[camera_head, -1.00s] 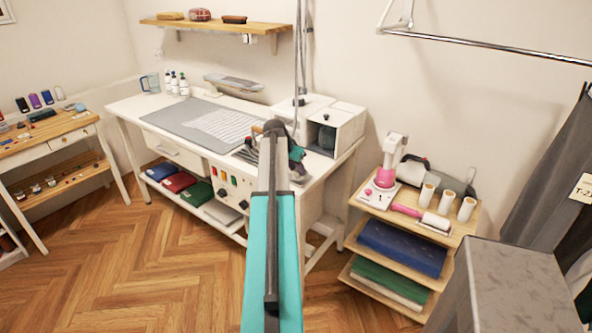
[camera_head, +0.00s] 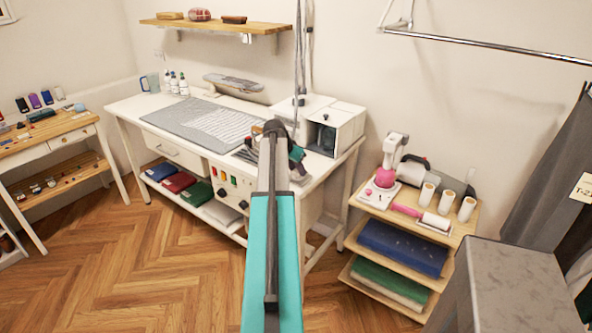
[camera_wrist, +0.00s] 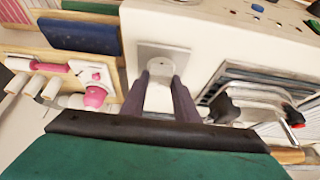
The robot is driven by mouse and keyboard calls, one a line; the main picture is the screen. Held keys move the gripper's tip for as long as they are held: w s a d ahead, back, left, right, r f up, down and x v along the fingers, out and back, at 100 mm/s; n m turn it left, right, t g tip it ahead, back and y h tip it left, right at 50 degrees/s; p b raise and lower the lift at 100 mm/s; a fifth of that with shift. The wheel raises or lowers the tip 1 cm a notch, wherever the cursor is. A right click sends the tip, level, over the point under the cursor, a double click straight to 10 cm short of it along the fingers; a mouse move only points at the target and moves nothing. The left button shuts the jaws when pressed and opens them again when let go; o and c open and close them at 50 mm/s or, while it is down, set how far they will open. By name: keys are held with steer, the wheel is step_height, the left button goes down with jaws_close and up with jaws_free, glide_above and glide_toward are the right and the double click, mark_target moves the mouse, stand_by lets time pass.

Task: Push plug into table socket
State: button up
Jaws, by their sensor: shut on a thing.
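In the wrist view, my gripper (camera_wrist: 165,82) points at a square grey socket plate (camera_wrist: 184,56) on the side of the white table (camera_wrist: 210,34). The two dark fingers are shut on a small pale plug (camera_wrist: 159,71), which shows between their tips. The plug lies in front of the plate; I cannot tell how deep it sits in the socket, because the fingers cover part of it. In the head view, my own arm hides the gripper, plug and socket at the right end of the white table (camera_head: 122,108).
A wooden shelf cart (camera_head: 455,236) with rollers and folded cloth stands to the right. An iron on a stand (camera_wrist: 245,108) is close beside the fingers in the wrist view. A grey block (camera_head: 510,285) stands at the front right. The wooden floor (camera_head: 150,270) at left is clear.

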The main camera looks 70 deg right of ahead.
steer(key=shift+f+b, duration=0.3)
steer(key=shift+f, duration=0.25)
steer(key=o, duration=1.1)
steer(key=shift+c, duration=0.2)
steer(key=shift+r, duration=0.1)
steer(key=b+v, duration=0.2)
steer(key=v, duration=1.1)
steer(key=shift+a+r, duration=0.2)
steer(key=shift+r, duration=0.1)
steer(key=shift+w, duration=0.1)
